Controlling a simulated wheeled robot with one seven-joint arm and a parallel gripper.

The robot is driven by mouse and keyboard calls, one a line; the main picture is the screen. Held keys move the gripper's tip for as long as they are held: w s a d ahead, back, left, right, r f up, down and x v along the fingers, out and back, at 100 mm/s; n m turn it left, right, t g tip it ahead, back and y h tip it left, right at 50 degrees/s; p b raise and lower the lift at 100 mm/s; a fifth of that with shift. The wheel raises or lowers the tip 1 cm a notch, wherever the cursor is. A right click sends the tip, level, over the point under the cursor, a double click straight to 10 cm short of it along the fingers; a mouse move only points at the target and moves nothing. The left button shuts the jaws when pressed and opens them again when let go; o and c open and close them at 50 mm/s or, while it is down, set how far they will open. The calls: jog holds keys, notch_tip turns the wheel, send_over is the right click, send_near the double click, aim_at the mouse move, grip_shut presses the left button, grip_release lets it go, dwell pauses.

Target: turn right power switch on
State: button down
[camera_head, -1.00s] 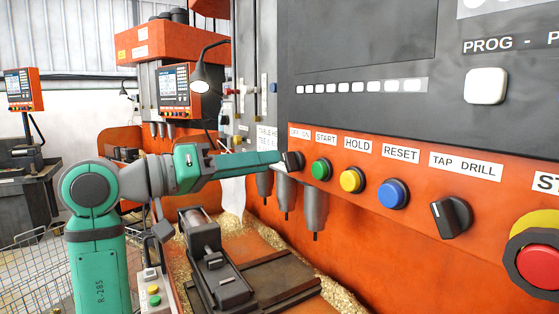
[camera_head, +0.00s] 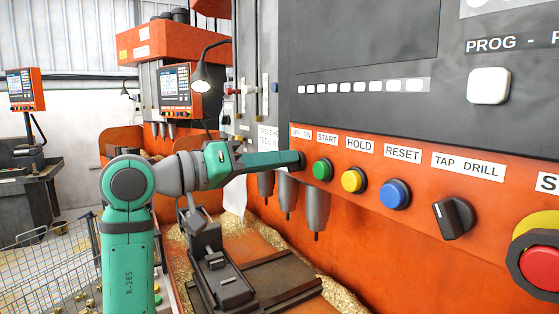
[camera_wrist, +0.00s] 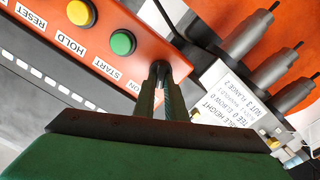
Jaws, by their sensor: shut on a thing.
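The black power switch (camera_head: 301,160) sits under the "OFF ON" label (camera_head: 301,132) at the left end of the orange control panel. My gripper (camera_head: 294,160) reaches it from the left and is shut on it. In the wrist view, my gripper's fingers (camera_wrist: 161,72) are close together over the switch, beside the "START" label (camera_wrist: 106,69). The fingers hide most of the switch there, so I cannot tell which way it points.
Right of the switch are a green button (camera_head: 322,169), a yellow button (camera_head: 353,179), a blue button (camera_head: 394,194) and a black tap drill knob (camera_head: 453,218). A red emergency button (camera_head: 541,266) is at far right. Drill spindles (camera_head: 287,194) hang below the panel.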

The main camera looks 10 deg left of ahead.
jog(key=shift+m, duration=0.3)
jog(key=m, duration=1.1)
jog(key=shift+s+d, duration=0.25)
jog(key=shift+s, duration=0.05)
jog(key=shift+f+m, duration=0.1)
jog(key=shift+m, duration=0.2)
jog(key=c, duration=1.8)
grip_release()
